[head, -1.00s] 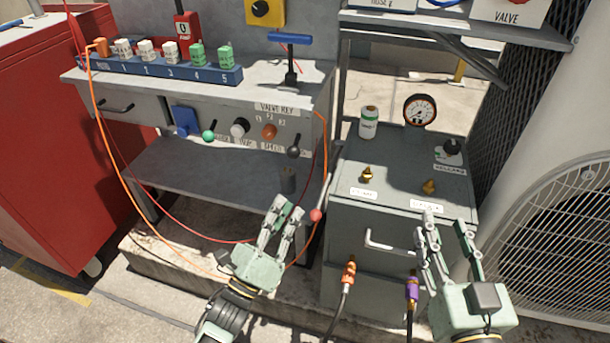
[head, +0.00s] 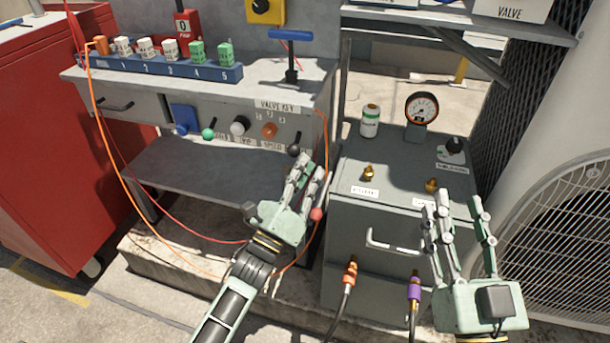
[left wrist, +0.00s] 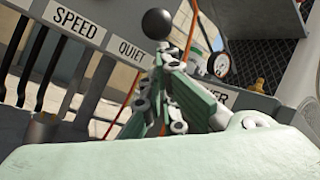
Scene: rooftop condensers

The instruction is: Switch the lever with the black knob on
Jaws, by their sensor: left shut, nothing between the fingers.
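The lever with the black knob (head: 294,150) is the rightmost in the row on the grey bench front, right of the orange-knobbed lever. In the left wrist view the black knob (left wrist: 157,24) shows just beyond my fingertips, near the "QUIET" label. My left gripper (head: 310,167) is shut and empty, just below and right of the black knob in the head view; I cannot tell whether it touches. The lever's shaft is mostly hidden. My right gripper (head: 452,208) is open and empty in front of the grey cabinet.
Green (head: 208,134), white (head: 239,126) and orange (head: 269,130) knobs are left of the black one. A red knob (head: 316,214) is close by my left gripper. The grey cabinet (head: 375,218) with gauge and hoses stands right. Orange and red cables hang below the bench.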

